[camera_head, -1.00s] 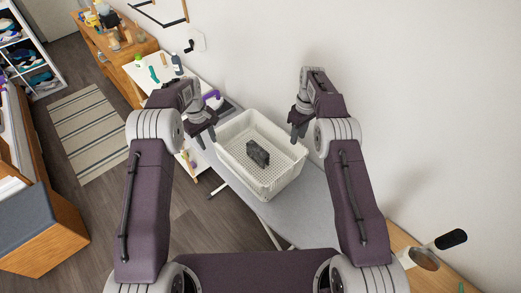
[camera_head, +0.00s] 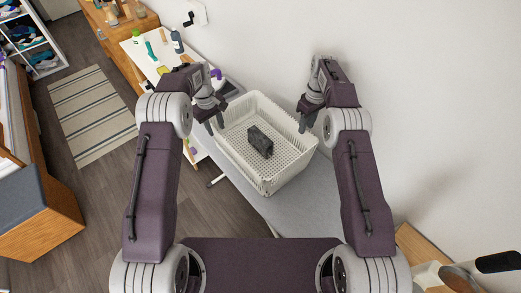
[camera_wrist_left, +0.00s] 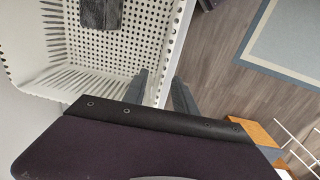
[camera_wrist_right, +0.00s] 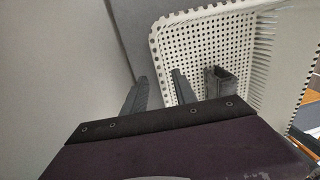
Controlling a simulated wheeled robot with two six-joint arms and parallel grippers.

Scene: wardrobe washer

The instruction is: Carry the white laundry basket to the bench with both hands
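The white laundry basket (camera_head: 277,183) stands upright on a grey ironing-board-like surface (camera_head: 300,215) against the wall. A dark grey block-like item (camera_head: 260,141) lies inside it. My left gripper (camera_head: 214,124) is at the basket's left rim. In the left wrist view, its open fingers (camera_wrist_left: 160,92) stand on either side of the rim with visible gaps. My right gripper (camera_head: 306,122) is at the right rim. In the right wrist view, its open fingers (camera_wrist_right: 159,92) also straddle the rim (camera_wrist_right: 158,60). I cannot tell for certain which furniture is the bench.
A wooden unit with a dark grey top (camera_head: 40,225) stands at the left. A striped rug (camera_head: 95,112) lies on open wooden floor (camera_head: 150,215). A white table (camera_head: 150,60) with bottles is behind the basket. A pan-like object with a black handle (camera_head: 497,263) is at the lower right.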

